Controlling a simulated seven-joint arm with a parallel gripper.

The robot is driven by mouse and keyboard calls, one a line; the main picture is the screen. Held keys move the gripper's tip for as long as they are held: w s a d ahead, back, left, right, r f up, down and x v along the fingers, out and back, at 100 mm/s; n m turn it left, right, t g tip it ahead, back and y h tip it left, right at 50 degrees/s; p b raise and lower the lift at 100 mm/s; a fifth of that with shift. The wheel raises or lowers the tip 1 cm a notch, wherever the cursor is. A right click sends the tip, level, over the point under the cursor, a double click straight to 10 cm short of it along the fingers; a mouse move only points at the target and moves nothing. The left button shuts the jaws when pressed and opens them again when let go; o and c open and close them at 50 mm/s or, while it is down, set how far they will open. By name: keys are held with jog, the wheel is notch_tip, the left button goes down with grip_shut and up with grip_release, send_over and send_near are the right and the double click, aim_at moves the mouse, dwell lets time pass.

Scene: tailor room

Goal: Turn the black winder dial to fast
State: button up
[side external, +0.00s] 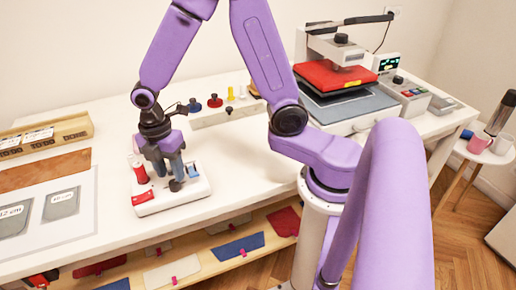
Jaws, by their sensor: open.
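The winder is a small white box (195,191) on the white table, left of centre. It carries a red spool (138,174) at its left, a red part (143,197) at the front and a blue patch at the back right. A small black knob (175,186), which looks like the winder dial, stands on its top. My gripper (169,175) points down over the winder, its grey fingers open, right at the dial. The fingers partly cover the dial. I cannot tell whether they touch it. Its pointer and any speed marks are too small to read.
A rack of coloured spools and knobs (213,116) stands behind. A heat press with a red pad (335,76) and a control box (408,97) are at the right. Grey pattern pieces (62,204) and a brown strip (45,170) lie left. A shelf (205,246) holds fabric below.

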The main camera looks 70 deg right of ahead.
aim_at(173, 182)
notch_tip(173, 182, up, 14)
jog(key=s+d+f+m, duration=0.2)
jog(key=s+m, duration=0.1)
jog(key=s, duration=0.7)
jog(key=s+d+f+m, duration=0.3)
jog(key=s, duration=0.7)
jog(key=shift+s+f+t, duration=0.35)
jog(key=shift+t, duration=0.05)
dwell(0.3)
dwell(2.3)
